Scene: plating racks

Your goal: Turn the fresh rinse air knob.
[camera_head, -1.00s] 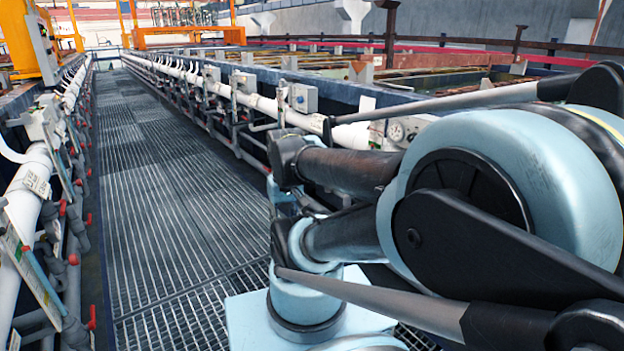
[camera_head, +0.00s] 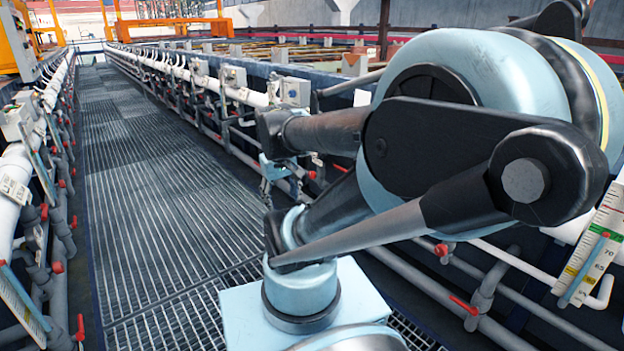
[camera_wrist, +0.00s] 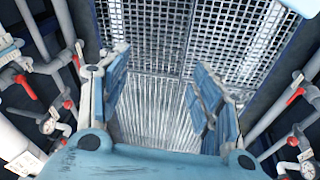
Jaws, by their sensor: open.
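My gripper (camera_wrist: 160,75) is open and empty in the wrist view, with its two blue fingers apart above the grating walkway. In the head view a small blue part at the end of my arm (camera_head: 275,168) hangs beside the right-hand pipe line. I cannot pick out the fresh rinse air knob, as no label is readable. Red valve handles show in the wrist view, at the left (camera_wrist: 25,87) and right (camera_wrist: 295,95), apart from the fingers. In the head view a red handle (camera_head: 463,305) sits on the lower right pipes.
The grating walkway (camera_head: 130,190) runs clear between two pipe lines. Flow gauges stand at the right (camera_head: 590,255) and lower left (camera_head: 22,305). Grey boxes (camera_head: 290,92) sit above the right-hand pipes. Tanks with rails lie behind them.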

